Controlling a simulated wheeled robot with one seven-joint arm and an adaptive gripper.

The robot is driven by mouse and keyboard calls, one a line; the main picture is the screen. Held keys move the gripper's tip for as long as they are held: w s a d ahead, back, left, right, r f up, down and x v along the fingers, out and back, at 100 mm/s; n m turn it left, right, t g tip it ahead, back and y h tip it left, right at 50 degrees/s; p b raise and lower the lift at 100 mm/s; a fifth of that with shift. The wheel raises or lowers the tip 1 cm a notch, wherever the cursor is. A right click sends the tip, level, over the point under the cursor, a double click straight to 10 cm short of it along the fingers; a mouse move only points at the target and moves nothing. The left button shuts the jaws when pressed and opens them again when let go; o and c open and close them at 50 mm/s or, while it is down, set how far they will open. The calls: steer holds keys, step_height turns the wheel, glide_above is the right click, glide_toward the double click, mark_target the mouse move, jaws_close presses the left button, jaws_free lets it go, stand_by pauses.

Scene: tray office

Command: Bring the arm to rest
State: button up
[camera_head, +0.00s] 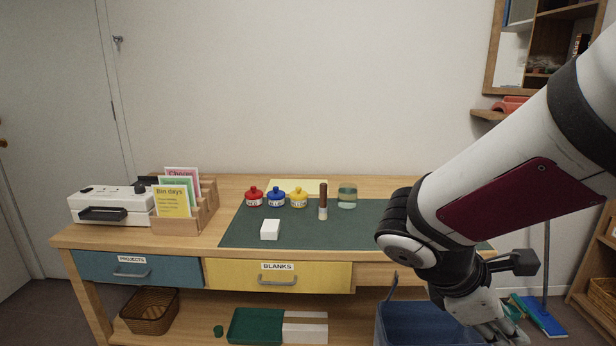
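My arm reaches in from the right edge of the head view and bends downward. My gripper (500,335) hangs in front of the desk's right end, low in the picture, near a blue bin (425,325). Its fingertips are at or beyond the bottom edge, so I cannot tell whether it is open or shut. I see nothing held in the visible part.
The desk (225,190) bears a green mat (300,234), red, blue and yellow bottles, a brown-handled tool (323,200), a glass jar (347,197), a white block (270,230), a card rack (205,208) and a white machine (105,205).

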steer(key=s+a+r+m+y, duration=0.2)
steer(key=s+a+m+y, duration=0.2)
steer(key=s+m, duration=0.45)
steer(key=s+a+r+m+y, duration=0.1)
steer(key=s+a+m+y, duration=0.45)
steer(key=s, duration=0.55)
step_height(320, 180, up, 24)
steer(key=d+t+p, duration=0.1)
steer(key=t+p, duration=0.2)
steer(key=p, duration=1.9)
steer(key=shift+w+m+h, duration=0.2)
steer(key=shift+m+h, duration=0.1)
steer(key=shift+h, duration=0.05)
